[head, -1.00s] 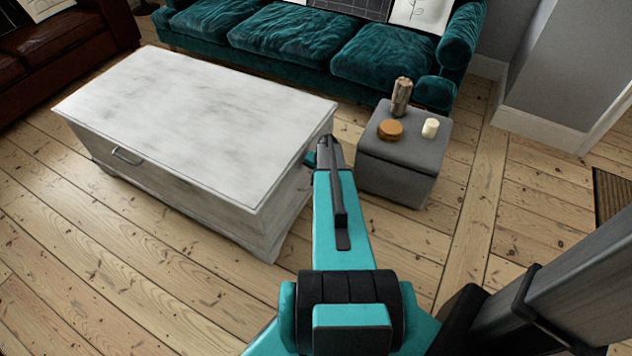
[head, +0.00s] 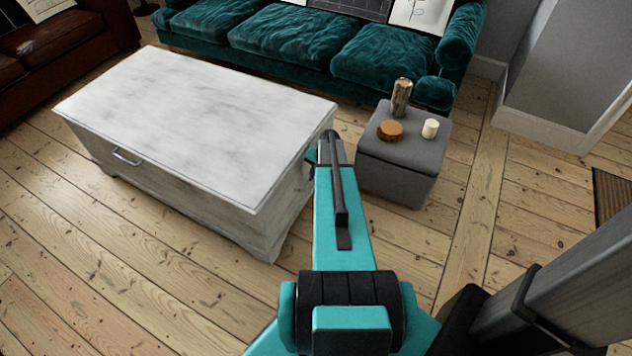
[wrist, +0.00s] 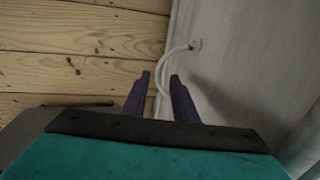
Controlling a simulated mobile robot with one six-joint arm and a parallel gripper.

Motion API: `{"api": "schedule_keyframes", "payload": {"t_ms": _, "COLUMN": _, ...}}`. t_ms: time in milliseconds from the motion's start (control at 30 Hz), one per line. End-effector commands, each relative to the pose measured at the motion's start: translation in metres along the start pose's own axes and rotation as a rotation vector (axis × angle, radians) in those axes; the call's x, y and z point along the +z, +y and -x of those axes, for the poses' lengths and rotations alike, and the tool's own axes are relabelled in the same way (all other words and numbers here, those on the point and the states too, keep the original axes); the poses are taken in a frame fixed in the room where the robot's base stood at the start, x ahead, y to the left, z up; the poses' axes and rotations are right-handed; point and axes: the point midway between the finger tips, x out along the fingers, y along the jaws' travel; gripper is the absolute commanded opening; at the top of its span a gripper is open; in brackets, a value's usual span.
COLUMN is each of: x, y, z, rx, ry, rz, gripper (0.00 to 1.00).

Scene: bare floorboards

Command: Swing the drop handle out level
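A pale curved drop handle (wrist: 173,53) sticks out from the end face of the whitewashed chest (wrist: 217,75) in the wrist view. One end of it meets a small round mount on that face. My gripper (wrist: 160,78) is open, and the lower part of the handle shows in the gap between its two dark fingers. I cannot tell whether either finger touches it. In the head view the chest (head: 200,115) stands left of my arm. The drop handle and my fingertips are hidden there behind my arm.
A grey ottoman (head: 398,178) stands close right of my forearm, bearing a vase (head: 401,97), a brown round thing (head: 390,130) and a white candle (head: 430,128). A green sofa (head: 300,40) is behind. Another handle (head: 127,157) is on the chest's front. Floor in front is clear.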

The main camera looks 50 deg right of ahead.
Motion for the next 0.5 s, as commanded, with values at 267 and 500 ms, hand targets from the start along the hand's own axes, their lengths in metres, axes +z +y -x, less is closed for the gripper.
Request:
{"api": "schedule_keyframes", "payload": {"t_ms": 267, "x": 0.001, "y": 0.0, "z": 0.047, "rx": -0.001, "ry": 0.002, "rz": 0.001, "gripper": 0.26}}
{"api": "schedule_keyframes", "payload": {"t_ms": 500, "x": 0.001, "y": 0.0, "z": 0.084, "rx": 0.0, "ry": 0.001, "rz": 0.0, "gripper": 0.26}}
